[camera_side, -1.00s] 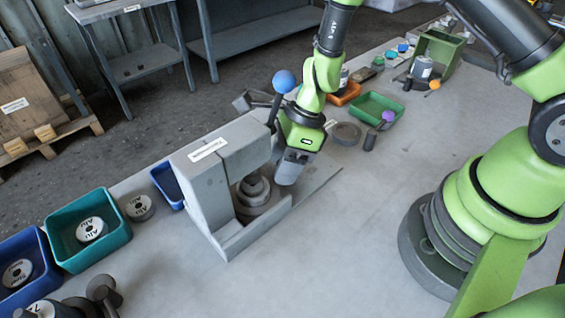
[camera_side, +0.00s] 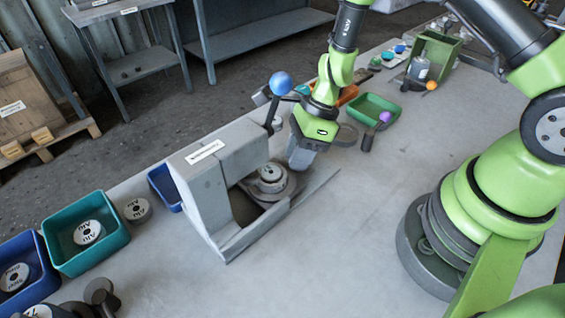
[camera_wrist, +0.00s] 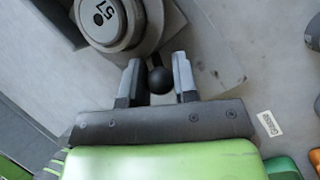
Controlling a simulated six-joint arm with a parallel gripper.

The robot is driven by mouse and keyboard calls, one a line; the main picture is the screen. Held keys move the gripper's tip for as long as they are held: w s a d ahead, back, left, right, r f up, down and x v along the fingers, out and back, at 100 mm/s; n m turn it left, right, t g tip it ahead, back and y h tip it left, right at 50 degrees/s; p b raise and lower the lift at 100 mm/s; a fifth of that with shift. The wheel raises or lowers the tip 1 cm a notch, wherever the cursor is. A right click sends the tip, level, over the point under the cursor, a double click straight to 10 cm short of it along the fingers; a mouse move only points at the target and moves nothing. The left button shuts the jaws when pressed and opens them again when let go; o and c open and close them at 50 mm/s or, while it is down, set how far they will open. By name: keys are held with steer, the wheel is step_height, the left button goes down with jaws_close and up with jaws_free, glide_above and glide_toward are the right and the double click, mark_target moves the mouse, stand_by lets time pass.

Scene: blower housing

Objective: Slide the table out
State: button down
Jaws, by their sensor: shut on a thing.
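The sliding table (camera_side: 286,190) is a grey base in the grey press (camera_side: 202,172). It carries a round grey part (camera_side: 270,175) with a pale labelled top and sits partly out from under the press head. In the wrist view the part (camera_wrist: 107,18) is marked 57 and stands on the table (camera_wrist: 156,18). My gripper (camera_side: 296,166) is at the table's outer end. In the wrist view, my gripper (camera_wrist: 158,76) is shut on the table's black ball knob (camera_wrist: 160,82). The knob is hidden in the side view.
A blue-ball lever (camera_side: 280,84) rises beside the press, close to my wrist. A green tray (camera_side: 372,112) and a purple-ball tool (camera_side: 384,118) lie right of my gripper. Teal and blue bins (camera_side: 86,232) stand at left.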

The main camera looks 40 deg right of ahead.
steer(key=d, duration=0.8)
steer(key=c, duration=0.9)
jaws_free()
steer(key=v, duration=1)
steer(key=shift+r, duration=0.1)
